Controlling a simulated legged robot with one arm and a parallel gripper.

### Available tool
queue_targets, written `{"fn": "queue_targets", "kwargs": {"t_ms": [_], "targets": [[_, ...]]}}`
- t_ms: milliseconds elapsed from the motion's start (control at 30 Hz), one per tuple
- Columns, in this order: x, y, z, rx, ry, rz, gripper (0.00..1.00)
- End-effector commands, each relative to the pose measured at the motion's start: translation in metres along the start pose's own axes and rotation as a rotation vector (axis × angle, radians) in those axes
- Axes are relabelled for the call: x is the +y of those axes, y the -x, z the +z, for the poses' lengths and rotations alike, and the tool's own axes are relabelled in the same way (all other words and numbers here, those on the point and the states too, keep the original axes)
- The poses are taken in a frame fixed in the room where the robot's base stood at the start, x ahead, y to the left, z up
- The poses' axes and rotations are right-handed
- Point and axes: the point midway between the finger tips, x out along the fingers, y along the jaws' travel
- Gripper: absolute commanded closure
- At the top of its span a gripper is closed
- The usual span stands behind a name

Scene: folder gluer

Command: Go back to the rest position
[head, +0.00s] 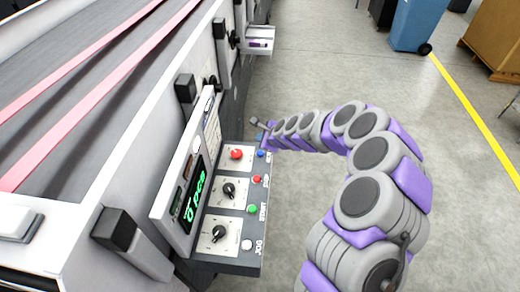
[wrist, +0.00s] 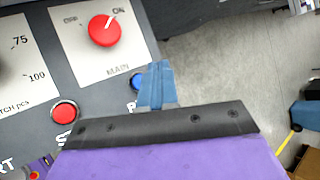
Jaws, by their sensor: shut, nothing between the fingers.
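My gripper (head: 262,136) is at the far end of the control panel (head: 222,258), near a blue button (head: 261,153). In the wrist view the blue fingers of my gripper (wrist: 157,72) are together and empty. The blue button (wrist: 137,81) shows just left of the fingertips, partly hidden by them. I cannot tell whether they touch it. A red rotary knob (wrist: 104,31) marked MAIN points toward ON. My arm reaches over from the right side of the head view.
A display (head: 195,195) with green digits stands behind the panel's black knobs (head: 228,190), and a green button (head: 252,208) sits on the front strip. The machine fills the left side. Open grey floor (head: 330,70) lies right, with a blue bin (head: 415,22) and cardboard box (head: 492,38) farther back.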

Motion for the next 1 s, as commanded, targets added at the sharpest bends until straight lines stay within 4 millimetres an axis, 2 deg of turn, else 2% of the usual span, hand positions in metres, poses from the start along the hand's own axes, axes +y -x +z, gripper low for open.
{"fn": "queue_targets", "kwargs": {"t_ms": [767,867,1000], "targets": [[-0.001,0.004,0.004,-0.004,0.010,0.003,1.00],[0.002,0.015,0.016,-0.027,0.066,0.024,1.00],[0.016,0.051,0.046,-0.085,0.251,0.085,1.00]]}}
